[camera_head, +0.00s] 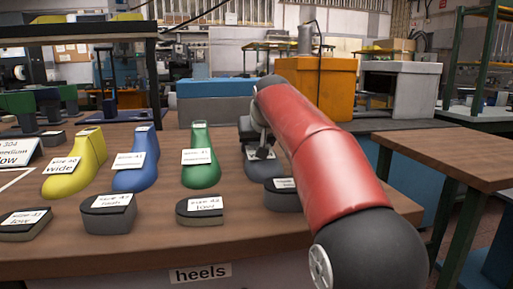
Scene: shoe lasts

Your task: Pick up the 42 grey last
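A dark grey last (257,170) stands on the wooden table, right of the green last. My arm and gripper hide much of it, and I cannot read a size label on it. My gripper (260,153) is low over the grey last, at its upper part. Whether the fingers touch it or are closed on it cannot be made out.
A green last (200,165), a blue last (141,165) and a yellow last (76,170) stand in a row to the left. Several labelled dark heel blocks, one at the front middle (200,210), line the table's (150,245) front. Right of my arm is another table (450,152).

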